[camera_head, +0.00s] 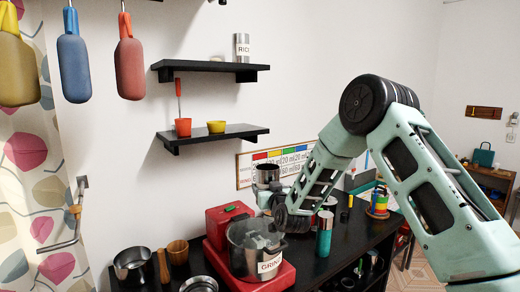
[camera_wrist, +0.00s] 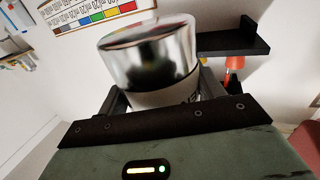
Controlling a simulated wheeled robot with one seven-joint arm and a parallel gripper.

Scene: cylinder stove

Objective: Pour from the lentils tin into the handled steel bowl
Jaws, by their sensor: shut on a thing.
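My gripper (camera_wrist: 160,94) is shut around a shiny steel tin with a pale label (camera_wrist: 152,62). The tin fills the middle of the wrist view, and its lettering is not readable there. In the head view the held tin (camera_head: 267,173) is above and behind the red grinder, raised off the counter; my arm partly hides the gripper. A steel bowl with a brown upright handle (camera_head: 131,264) stands on the black counter at the lower left, well apart from the tin. The inside of the tin is not visible.
A red grinder (camera_head: 222,222) with a clear-sided container labelled GRIND (camera_head: 257,248) stands between the bowl and my arm. A brown cup (camera_head: 178,252) and another steel bowl (camera_head: 198,285) are near the handled bowl. Two black shelves (camera_head: 213,137) are on the wall.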

